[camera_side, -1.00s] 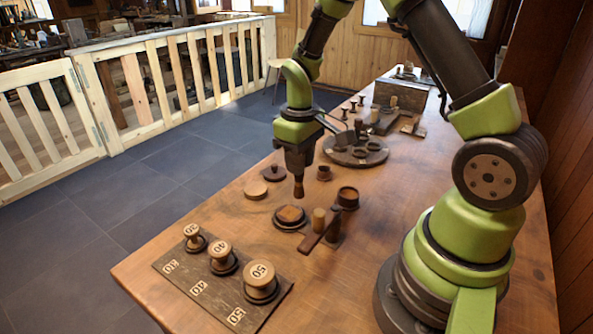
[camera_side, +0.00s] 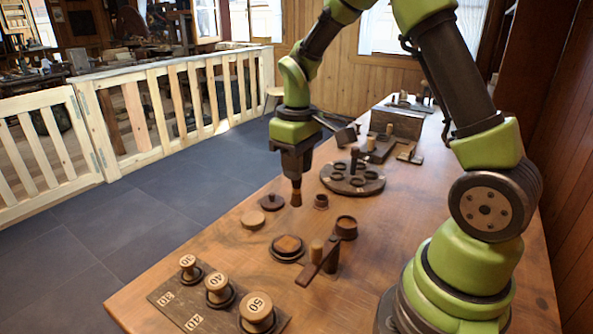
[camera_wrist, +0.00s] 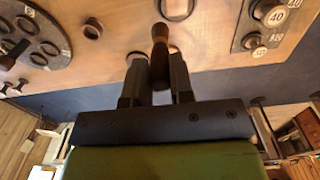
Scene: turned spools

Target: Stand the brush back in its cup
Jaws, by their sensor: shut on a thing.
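My gripper (camera_side: 297,176) is shut on the brush (camera_side: 296,194), which hangs roughly upright above the table. In the wrist view the brush (camera_wrist: 160,48) shows as a dark, turned piece between my two fingers (camera_wrist: 158,85). A small dark wooden cup (camera_side: 321,201) stands on the table just right of the brush; it also shows in the wrist view (camera_wrist: 92,28), to the left of the brush. It is probably the brush's cup. I cannot see into it clearly. The brush is apart from it.
A knobbed lid (camera_side: 271,202) and a pale disc (camera_side: 253,220) lie left of the brush. A dish with a square insert (camera_side: 288,247), a larger round pot (camera_side: 346,228) and a numbered spool board (camera_side: 190,311) are nearer. A round holed stand (camera_side: 352,180) is behind.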

